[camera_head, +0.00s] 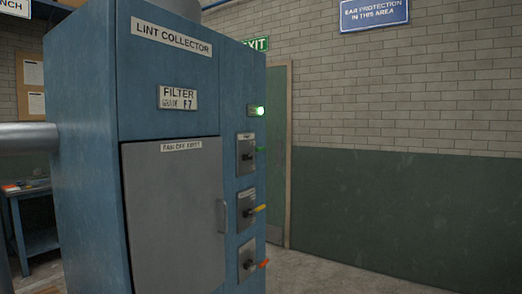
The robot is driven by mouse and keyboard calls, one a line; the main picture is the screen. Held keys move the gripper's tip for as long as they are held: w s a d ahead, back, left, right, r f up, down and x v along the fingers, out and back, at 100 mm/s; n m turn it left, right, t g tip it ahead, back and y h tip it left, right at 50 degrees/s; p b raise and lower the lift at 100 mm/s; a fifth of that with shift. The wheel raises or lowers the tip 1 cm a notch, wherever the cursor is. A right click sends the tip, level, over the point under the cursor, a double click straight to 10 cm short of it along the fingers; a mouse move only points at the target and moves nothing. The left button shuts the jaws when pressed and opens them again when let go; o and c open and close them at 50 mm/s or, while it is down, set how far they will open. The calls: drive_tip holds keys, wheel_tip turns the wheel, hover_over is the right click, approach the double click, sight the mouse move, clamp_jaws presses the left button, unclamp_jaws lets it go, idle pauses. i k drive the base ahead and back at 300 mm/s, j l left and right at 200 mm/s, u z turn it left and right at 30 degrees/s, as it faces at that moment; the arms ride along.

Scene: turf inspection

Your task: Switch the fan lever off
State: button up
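A blue lint collector cabinet (187,70) stands left of centre, with three lever switches in a column on its front right. The top lever (260,149) has a green tip, the middle lever (259,209) a yellow tip and the bottom lever (263,264) an orange tip. All three handles stick out towards the right. Small labels above them are too small to read, so I cannot tell which is the fan lever. A green lamp (257,111) above them is lit. My gripper is not in view.
A grey door (170,220) marked "FAN OFF FIRST" with a handle (222,216) is shut, left of the levers. A pipe (28,138) enters the cabinet's left side. A blue bench (35,222) stands behind it. The floor (330,275) at right is clear.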

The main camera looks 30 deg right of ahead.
sight(249, 156)
drive_tip(key=i+l, duration=0.35)
drive_tip(key=i, duration=0.15)
drive_tip(key=i+l+z, duration=0.1)
drive_tip(key=i+l, duration=0.6)
drive_tip(key=i, duration=0.25)
drive_tip(key=i+l+z, duration=0.1)
drive_tip(key=i+l, duration=0.2)
drive_tip(key=i, duration=0.2)
